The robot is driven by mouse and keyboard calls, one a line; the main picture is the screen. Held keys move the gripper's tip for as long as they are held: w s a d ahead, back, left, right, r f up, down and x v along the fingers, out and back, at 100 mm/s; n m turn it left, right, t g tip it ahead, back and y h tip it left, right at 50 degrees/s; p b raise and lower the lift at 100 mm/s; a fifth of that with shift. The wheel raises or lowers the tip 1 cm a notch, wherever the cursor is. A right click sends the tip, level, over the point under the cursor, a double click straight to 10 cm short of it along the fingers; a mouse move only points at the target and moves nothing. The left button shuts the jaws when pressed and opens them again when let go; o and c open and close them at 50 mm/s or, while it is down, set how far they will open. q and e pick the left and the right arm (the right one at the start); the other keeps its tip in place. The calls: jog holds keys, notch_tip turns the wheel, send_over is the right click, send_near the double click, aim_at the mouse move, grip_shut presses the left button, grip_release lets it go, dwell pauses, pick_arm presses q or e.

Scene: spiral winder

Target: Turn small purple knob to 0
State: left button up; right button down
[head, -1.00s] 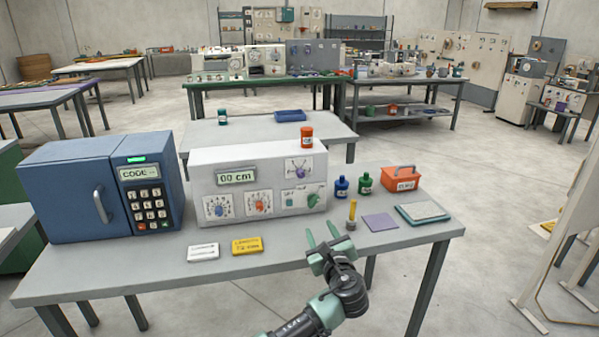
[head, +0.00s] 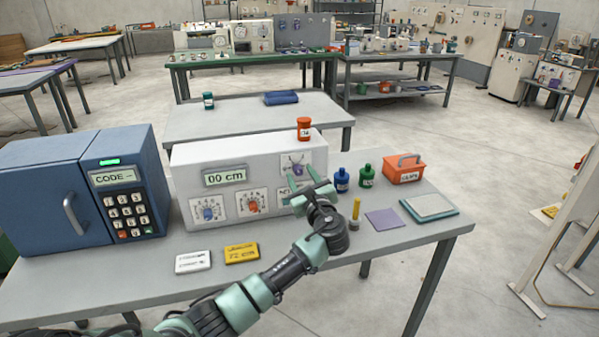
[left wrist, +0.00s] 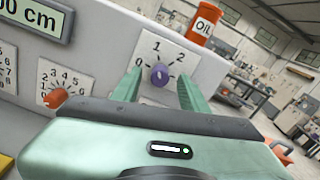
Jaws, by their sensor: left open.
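The small purple knob (left wrist: 160,75) is on the upper right of the white machine's front (left wrist: 100,50), on a white dial plate marked 0, 1 and 2. Its pointer is too small to read. In the head view the knob (head: 297,169) is partly hidden near my fingertips. My left gripper (head: 303,177) is open in front of the plate. In the left wrist view its fingers (left wrist: 159,80) appear on either side of the knob, and I cannot tell whether they touch it. My right gripper is not in view.
The machine has a display (head: 224,176) reading 00 cm, a blue knob (head: 208,213) and a red knob (head: 254,204). An orange oil bottle (head: 304,129) stands on top. Blue (head: 342,180) and green bottles (head: 366,176) and a yellow-handled tool (head: 356,212) stand to the right.

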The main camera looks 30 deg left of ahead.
pick_arm(q)
jog(key=shift+x, duration=0.9)
jog(key=shift+a+f, duration=0.1)
jog(key=shift+c, duration=1.2)
grip_shut()
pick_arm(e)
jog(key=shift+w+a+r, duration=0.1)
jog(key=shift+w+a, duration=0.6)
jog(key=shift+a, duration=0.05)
